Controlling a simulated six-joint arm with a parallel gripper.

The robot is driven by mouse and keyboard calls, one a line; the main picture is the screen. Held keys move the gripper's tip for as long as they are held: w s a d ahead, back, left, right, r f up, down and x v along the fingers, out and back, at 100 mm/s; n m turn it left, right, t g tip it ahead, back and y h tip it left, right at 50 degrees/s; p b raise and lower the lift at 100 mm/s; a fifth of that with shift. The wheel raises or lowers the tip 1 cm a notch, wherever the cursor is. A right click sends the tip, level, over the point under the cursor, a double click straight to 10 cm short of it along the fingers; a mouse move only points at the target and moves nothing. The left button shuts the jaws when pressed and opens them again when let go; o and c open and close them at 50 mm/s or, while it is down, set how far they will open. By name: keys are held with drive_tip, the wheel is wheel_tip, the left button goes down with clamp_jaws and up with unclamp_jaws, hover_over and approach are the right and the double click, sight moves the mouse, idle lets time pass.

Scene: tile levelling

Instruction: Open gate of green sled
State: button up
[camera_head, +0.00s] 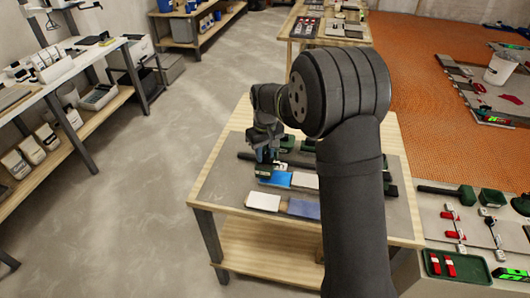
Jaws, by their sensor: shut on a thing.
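My gripper (267,157) is over the left part of the work table, pointing down. It is shut on a small dark green thing (263,171), which looks like part of the green sled. The sled's gate cannot be made out at this size, and my gripper and arm cover some of it. A blue tile (277,180) lies just in front of the green thing, with a white tile (305,181) to its right.
A white tile (263,202) and a dull blue tile (304,209) lie nearer the front of the grey table top (225,186). Other dark green things (308,145) stand behind. My arm hides the table's right middle. A side bench (433,215) with tools stands at right.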

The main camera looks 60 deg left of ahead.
sight(265, 155)
drive_tip(key=m, duration=0.4)
drive_tip(key=shift+m, duration=0.4)
drive_tip(key=m, duration=0.4)
drive_tip(key=shift+m, duration=0.3)
drive_tip(key=m, duration=0.4)
drive_tip(key=shift+m, duration=2.1)
drive_tip(key=o, duration=1)
wheel_tip(265, 155, up, 18)
drive_tip(key=shift+f, duration=0.25)
